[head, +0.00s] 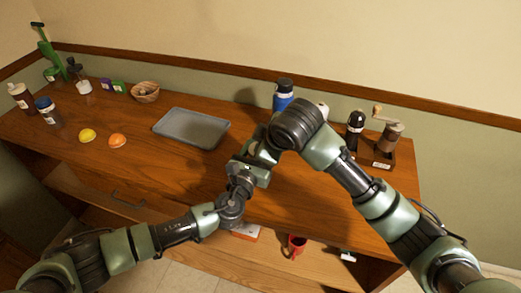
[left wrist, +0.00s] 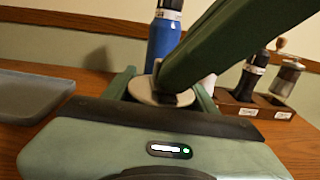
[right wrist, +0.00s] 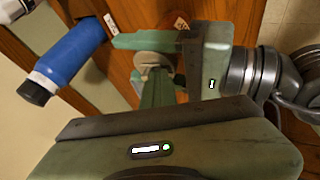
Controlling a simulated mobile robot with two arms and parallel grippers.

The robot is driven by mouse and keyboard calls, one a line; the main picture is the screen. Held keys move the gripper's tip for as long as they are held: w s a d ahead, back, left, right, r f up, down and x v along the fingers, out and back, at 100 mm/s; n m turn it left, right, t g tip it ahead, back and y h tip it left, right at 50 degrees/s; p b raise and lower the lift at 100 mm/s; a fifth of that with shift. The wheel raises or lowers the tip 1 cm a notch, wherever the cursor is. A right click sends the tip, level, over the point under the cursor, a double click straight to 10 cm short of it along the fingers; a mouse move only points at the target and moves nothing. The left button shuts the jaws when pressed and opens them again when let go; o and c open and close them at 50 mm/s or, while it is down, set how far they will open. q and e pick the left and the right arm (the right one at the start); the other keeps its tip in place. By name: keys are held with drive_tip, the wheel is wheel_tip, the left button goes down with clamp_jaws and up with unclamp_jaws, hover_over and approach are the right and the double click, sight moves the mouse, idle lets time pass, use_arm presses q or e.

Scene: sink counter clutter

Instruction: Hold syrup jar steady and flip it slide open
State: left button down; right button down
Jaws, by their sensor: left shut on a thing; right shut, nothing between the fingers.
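The syrup jar shows only as a pale round top (left wrist: 143,91) between the fingers of my left gripper (left wrist: 163,84). In the right wrist view the top (right wrist: 152,66) is partly covered by my fingers. My left gripper is shut on the jar from the sides. My right gripper (right wrist: 155,84) is shut and empty, its fingertips at or just over the jar's top. I cannot tell whether they touch it, nor whether the slide is open. The jar's body is hidden, and in the head view my arms cover the jar.
A blue bottle (head: 283,96) stands just behind the grippers. A grey tray (head: 192,127) lies to the left. A wooden rack (head: 377,158) with a grinder and a dark bottle stands to the right. An orange and a yellow fruit sit farther left. A red mug (head: 296,244) is below.

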drive_tip(key=shift+w+d, duration=0.25)
drive_tip(key=shift+w, duration=0.65)
drive_tip(key=shift+r, duration=0.1)
drive_tip(key=v, duration=1)
drive_tip(key=shift+s+a, duration=0.1)
use_arm(q)
drive_tip(key=shift+c, duration=1.9)
unclamp_jaws()
